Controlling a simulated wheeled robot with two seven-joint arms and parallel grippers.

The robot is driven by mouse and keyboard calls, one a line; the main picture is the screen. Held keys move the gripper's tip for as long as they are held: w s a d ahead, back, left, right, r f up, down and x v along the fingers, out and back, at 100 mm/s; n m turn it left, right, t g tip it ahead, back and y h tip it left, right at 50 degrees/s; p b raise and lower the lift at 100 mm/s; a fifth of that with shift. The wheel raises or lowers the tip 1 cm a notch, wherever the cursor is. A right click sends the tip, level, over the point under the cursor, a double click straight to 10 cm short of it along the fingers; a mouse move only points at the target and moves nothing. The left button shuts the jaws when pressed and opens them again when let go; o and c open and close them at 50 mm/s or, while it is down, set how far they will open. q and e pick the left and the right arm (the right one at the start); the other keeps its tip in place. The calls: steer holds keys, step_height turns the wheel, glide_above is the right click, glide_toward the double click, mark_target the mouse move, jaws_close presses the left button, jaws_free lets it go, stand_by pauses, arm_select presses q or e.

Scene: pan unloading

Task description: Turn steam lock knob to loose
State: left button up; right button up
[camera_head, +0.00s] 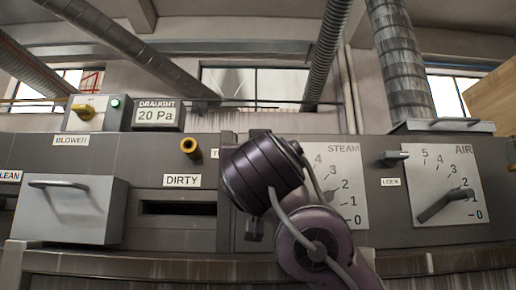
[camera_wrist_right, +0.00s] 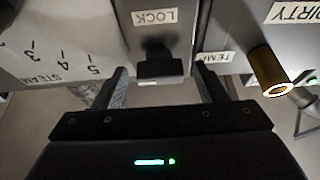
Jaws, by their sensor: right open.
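The steam lock knob (camera_wrist_right: 160,66) is a dark block below an upside-down LOCK label (camera_wrist_right: 155,17) in the right wrist view. My right gripper (camera_wrist_right: 165,75) is open. Its two fingers stand apart on either side of the knob, with gaps visible on both sides. I cannot tell how deep the fingers reach along the knob. In the head view my right arm covers this knob, left of the STEAM dial plate (camera_head: 350,212), which is partly covered too. My left gripper is not in view.
A second lock knob (camera_head: 393,157) sits between the STEAM plate and the AIR dial plate (camera_head: 445,190). A brass pipe end (camera_head: 190,147) juts out above the DIRTY label (camera_head: 182,181) and shows in the wrist view. A grey drawer (camera_head: 72,212) protrudes at left.

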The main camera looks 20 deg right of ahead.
steer(key=c, duration=1)
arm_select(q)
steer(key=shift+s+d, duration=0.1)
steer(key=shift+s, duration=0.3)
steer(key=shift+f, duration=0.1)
arm_select(e)
steer(key=shift+n+y, duration=0.4)
steer(key=shift+n, duration=0.2)
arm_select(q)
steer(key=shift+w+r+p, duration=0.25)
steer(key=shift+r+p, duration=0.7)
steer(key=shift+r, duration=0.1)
arm_select(e)
steer(key=shift+d+n+g+y, duration=0.1)
steer(key=shift+n+g+y, duration=0.8)
steer(key=shift+n, duration=2.6)
steer(key=shift+a+n+g+y, duration=0.1)
steer(key=shift+n+g+y, duration=0.2)
steer(key=shift+n+y, duration=2.2)
steer(key=shift+d+n+g+y, duration=0.15)
steer(key=shift+n+g, duration=0.45)
steer(key=shift+n, duration=3.9)
steer(key=shift+w, duration=0.1)
